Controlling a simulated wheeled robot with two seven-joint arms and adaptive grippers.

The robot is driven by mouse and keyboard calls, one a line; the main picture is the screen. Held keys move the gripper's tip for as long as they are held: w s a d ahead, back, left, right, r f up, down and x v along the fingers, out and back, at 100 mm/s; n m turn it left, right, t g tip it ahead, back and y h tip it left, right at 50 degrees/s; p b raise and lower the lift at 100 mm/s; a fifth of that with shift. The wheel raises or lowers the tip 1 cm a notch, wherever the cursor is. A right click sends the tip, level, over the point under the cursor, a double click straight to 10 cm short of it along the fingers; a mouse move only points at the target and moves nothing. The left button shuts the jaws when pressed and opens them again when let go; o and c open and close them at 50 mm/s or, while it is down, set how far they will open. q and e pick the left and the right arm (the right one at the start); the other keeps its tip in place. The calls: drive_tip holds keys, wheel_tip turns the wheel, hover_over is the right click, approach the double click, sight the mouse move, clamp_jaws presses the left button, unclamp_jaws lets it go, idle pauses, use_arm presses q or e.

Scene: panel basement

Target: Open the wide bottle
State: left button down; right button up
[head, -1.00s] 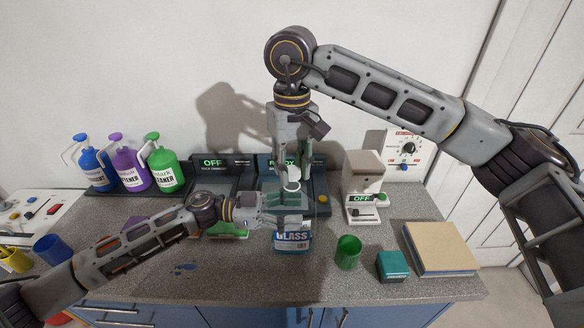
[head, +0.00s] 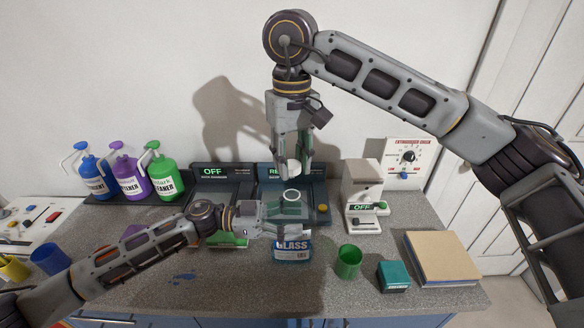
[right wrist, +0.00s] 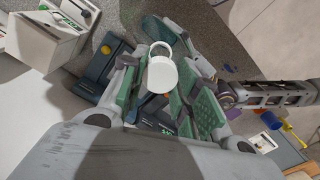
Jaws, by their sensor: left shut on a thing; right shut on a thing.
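The wide bottle with the GLASS label (head: 291,246) stands on the counter. Its round white mouth (head: 292,195) is open at the top. My left gripper (head: 291,220) is shut around the bottle's upper part and hides some of it. My right gripper (head: 293,172) is above the bottle, pointing down, shut on the white cap (head: 294,165). The cap is apart from the mouth, with a small gap between them. In the right wrist view the white cap (right wrist: 162,76) sits between the fingers, and the rim of the mouth (right wrist: 160,48) shows behind it.
A green cup (head: 348,262), a teal box (head: 393,275) and a tan-topped block (head: 440,255) are right of the bottle. Dark panels (head: 270,180) and a white dispenser-like device (head: 363,190) stand behind. Blue, purple and green jugs (head: 162,175) are at back left. The front counter is mostly clear.

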use_arm(q)
drive_tip(key=shift+c, duration=1.8)
unclamp_jaws()
drive_tip(key=shift+a, duration=0.1)
drive_tip(key=a, duration=1.2)
drive_tip(key=shift+d, duration=0.1)
